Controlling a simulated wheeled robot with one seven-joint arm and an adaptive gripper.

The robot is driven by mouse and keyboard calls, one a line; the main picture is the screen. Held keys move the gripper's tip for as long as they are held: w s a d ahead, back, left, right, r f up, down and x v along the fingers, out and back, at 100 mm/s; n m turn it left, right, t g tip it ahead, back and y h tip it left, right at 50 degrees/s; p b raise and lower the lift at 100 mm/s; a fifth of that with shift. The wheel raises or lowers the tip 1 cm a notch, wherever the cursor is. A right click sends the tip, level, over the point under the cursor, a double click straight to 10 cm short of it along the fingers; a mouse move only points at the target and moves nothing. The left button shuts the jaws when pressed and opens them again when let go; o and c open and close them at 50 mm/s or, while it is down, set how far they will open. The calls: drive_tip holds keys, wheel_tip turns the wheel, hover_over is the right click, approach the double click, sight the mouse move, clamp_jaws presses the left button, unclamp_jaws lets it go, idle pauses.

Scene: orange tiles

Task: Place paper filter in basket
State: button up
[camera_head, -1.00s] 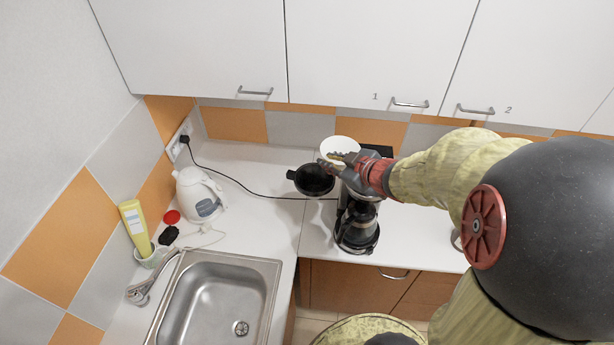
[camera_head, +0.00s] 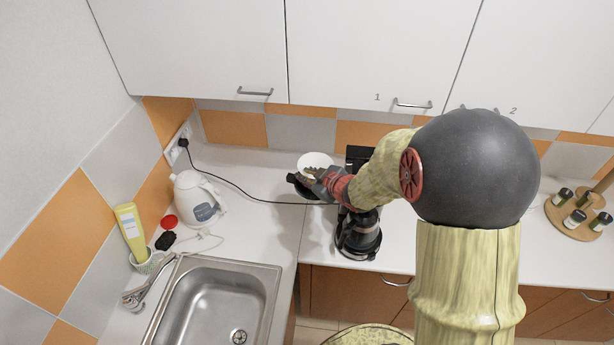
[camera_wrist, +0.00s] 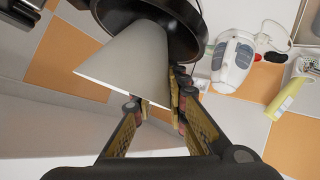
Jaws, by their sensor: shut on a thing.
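The white paper filter (camera_head: 315,160) is held in my gripper (camera_head: 312,177), above the counter beside the coffee maker (camera_head: 358,232). In the wrist view the filter (camera_wrist: 125,65) is a pale cone, and my gripper (camera_wrist: 160,105) is shut on its edge. The black basket (camera_head: 298,185) is swung out to the left of the coffee maker and is mostly hidden by my gripper and the filter. In the wrist view the basket (camera_wrist: 190,30) is a dark round shape right behind the filter; I cannot tell whether they touch.
A white kettle (camera_head: 197,198) stands left on the counter with a black cord behind it. The steel sink (camera_head: 215,300) is at the front left. A yellow bottle (camera_head: 131,230) stands at the left wall. A round wooden spice tray (camera_head: 560,222) is far right. White cabinets (camera_head: 380,50) hang above.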

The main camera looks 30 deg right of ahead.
drive_tip(key=shift+f+b, duration=0.35)
drive_tip(key=shift+f, duration=0.2)
drive_tip(key=o, duration=0.8)
drive_tip(key=shift+o, duration=0.2)
drive_tip(key=shift+r, duration=0.1)
